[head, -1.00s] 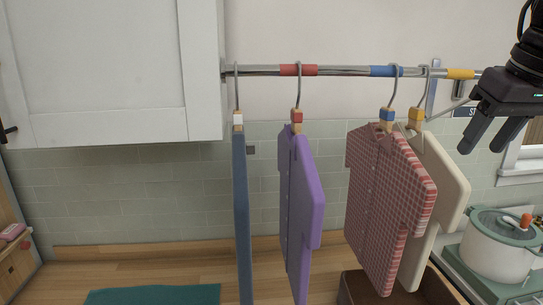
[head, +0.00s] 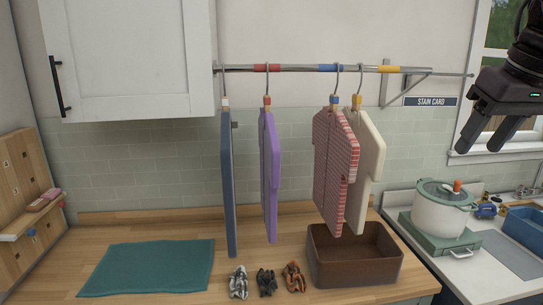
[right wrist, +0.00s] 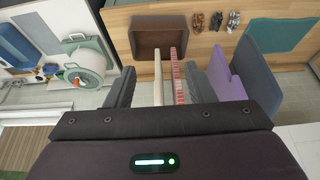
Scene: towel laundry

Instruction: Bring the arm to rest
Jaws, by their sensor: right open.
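My right gripper (head: 487,140) is at the upper right of the head view, open and empty, its fingers pointing down and left. It is apart from the rail and clothes. In the right wrist view its dark fingers (right wrist: 167,88) are spread wide, with the hanging clothes seen beyond and between them. On the metal rail (head: 300,69) hang a blue garment (head: 228,185), a purple shirt (head: 270,180), a red checked shirt (head: 333,165) and a cream garment (head: 369,160), each on its own hanger. My left gripper is not in view.
A teal towel (head: 146,269) lies flat at left. A white pot (head: 440,213) stands on a green stove (head: 440,240) at right. A white cabinet (head: 135,55) is upper left.

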